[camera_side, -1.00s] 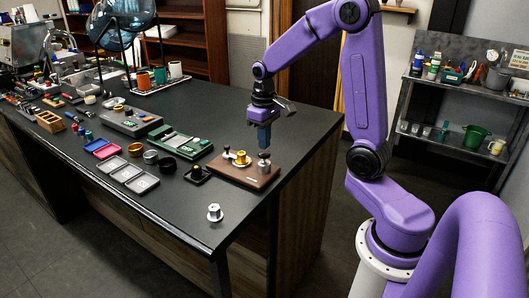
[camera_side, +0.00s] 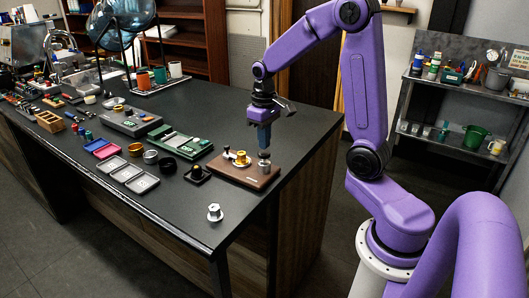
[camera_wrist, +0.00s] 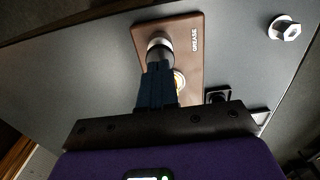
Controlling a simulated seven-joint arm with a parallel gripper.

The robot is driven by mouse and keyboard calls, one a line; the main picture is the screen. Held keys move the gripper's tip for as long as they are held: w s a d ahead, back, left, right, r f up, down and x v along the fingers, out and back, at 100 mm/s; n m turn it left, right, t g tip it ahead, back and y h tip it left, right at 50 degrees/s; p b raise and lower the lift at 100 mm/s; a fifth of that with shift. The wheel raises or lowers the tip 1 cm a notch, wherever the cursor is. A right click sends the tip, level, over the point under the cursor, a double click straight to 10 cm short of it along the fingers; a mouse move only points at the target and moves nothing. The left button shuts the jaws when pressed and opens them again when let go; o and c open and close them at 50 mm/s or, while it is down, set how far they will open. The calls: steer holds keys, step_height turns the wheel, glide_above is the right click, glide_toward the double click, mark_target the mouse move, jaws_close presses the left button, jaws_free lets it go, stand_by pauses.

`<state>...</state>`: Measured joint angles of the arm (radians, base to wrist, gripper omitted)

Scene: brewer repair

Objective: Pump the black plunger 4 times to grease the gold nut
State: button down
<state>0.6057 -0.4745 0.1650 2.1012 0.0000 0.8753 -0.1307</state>
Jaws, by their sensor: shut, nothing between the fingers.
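The brown grease board (camera_side: 232,174) lies flat near the right edge of the dark bench. The plunger (camera_side: 264,164) stands at its right end; its silver collar also shows in the wrist view (camera_wrist: 160,48). The gold nut (camera_side: 242,158) sits mid-board, left of the plunger; in the wrist view a sliver of gold (camera_wrist: 179,82) shows beside my fingers. My gripper (camera_side: 264,150) is shut and empty, pointing straight down over the plunger. Its blue fingertips appear to meet the plunger's top, and the black knob is mostly hidden by them.
A small black block with a knob (camera_side: 197,174) stands just left of the board. A silver hex nut (camera_side: 214,212) lies nearer the bench's front corner. A green tray (camera_side: 180,142) and several small dishes lie further left. The bench between the board and the hex nut is clear.

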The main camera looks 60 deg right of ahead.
mark_target(264, 152)
steer(key=shift+f, duration=1.45)
stand_by(1.0)
steer(key=shift+r, duration=2.7)
step_height(264, 152, up, 6)
steer(key=shift+f, duration=4.25)
